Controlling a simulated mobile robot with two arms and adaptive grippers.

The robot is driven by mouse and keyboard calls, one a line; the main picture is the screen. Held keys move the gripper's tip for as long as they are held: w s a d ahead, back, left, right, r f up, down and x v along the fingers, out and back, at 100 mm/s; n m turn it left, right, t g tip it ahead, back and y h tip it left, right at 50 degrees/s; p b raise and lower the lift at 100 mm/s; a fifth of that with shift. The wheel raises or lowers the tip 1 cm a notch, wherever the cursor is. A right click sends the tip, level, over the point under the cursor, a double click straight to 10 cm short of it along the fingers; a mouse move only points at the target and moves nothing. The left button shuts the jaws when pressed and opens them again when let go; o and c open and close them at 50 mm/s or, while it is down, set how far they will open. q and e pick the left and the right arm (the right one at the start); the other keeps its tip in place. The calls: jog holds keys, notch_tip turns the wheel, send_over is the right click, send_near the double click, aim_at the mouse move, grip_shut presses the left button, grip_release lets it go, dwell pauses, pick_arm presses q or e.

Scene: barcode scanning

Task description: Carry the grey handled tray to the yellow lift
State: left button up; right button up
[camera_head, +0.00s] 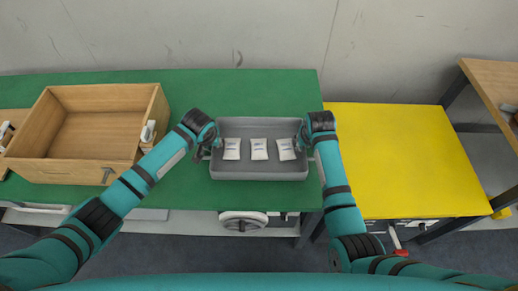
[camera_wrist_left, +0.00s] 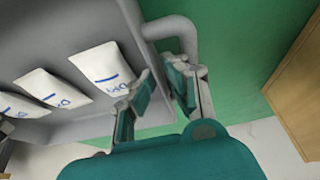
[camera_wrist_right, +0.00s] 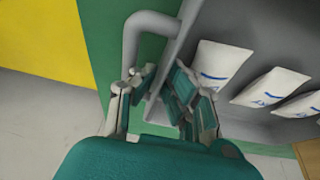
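The grey handled tray (camera_head: 260,176) sits on the green table near its front edge. It holds three white packets (camera_head: 259,149) in a row. My left gripper (camera_head: 207,151) is at the tray's left end; in the left wrist view its fingers (camera_wrist_left: 158,92) are apart beside the grey handle (camera_wrist_left: 183,27). My right gripper (camera_head: 305,143) is at the right end; in the right wrist view its fingers (camera_wrist_right: 160,88) are apart beside the other handle (camera_wrist_right: 137,27). Neither gripper visibly clamps a handle. The yellow lift (camera_head: 400,160) is right of the green table, its top bare.
An open wooden box (camera_head: 95,122) stands left of the tray on the green table (camera_head: 240,90). A wooden table (camera_head: 495,85) stands at the far right, beyond the yellow lift. The green surface behind the tray is clear.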

pick_arm(q)
jog(key=shift+c, duration=0.4)
pick_arm(e)
jog(key=shift+c, duration=0.4)
pick_arm(q)
grip_shut()
pick_arm(e)
grip_shut()
pick_arm(q)
jog(key=shift+r, duration=0.1)
pick_arm(e)
jog(key=shift+r, duration=0.1)
